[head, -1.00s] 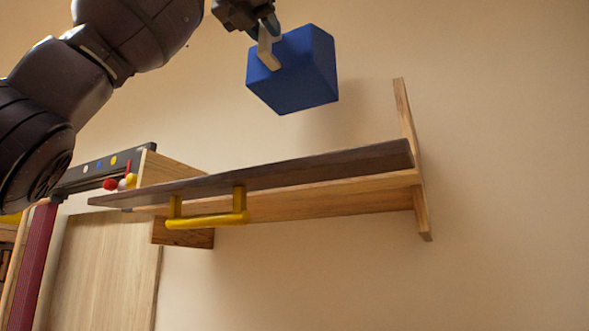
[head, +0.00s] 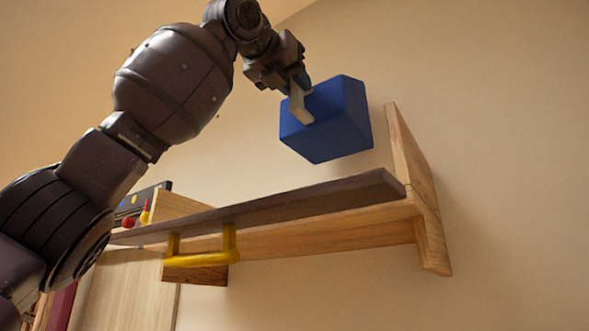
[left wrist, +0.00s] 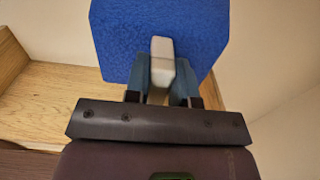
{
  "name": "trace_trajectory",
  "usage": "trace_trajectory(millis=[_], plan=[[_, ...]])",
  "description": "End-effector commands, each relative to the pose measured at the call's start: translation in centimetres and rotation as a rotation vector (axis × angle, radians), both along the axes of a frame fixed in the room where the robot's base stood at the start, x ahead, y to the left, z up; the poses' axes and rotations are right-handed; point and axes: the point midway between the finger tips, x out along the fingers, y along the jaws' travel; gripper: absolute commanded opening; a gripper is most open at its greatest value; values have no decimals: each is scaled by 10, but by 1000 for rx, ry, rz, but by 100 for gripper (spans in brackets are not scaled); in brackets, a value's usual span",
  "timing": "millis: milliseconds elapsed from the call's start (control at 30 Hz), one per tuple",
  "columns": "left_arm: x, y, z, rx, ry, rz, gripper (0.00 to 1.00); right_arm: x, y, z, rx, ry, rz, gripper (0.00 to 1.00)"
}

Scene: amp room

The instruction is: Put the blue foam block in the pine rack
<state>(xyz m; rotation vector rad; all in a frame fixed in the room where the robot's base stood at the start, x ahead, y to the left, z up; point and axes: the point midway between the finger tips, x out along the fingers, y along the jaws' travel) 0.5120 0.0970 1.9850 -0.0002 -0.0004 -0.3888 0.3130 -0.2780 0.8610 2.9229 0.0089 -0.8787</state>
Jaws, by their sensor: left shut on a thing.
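The blue foam block (head: 345,120) hangs in the air, tilted in the head view, above the right part of the pine rack (head: 320,232). My left gripper (head: 301,104) is shut on the block at its near left side. In the left wrist view the block (left wrist: 125,35) fills the top middle, with the gripper's fingers (left wrist: 162,75) against it. The rack is pale wood with upright end boards and a dark front board (head: 270,205). It also shows in the left wrist view (left wrist: 50,100). The head view hides the rack's floor. My right gripper is not in view.
A yellow handle (head: 205,258) sticks out below the rack's front. Small red and yellow things (head: 129,222) sit by a dark panel past the left end. The right end board (head: 412,165) rises close to the block. A plain wall is behind.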

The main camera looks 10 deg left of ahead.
Motion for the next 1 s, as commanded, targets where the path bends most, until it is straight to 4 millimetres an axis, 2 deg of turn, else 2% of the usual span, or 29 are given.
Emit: trace_trajectory(millis=[700, 1000], plan=[[0, 0, -114, 0, -2, 0, 0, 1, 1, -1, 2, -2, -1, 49], [0, 0, -136, 0, -1, 0, 0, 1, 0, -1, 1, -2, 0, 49]])
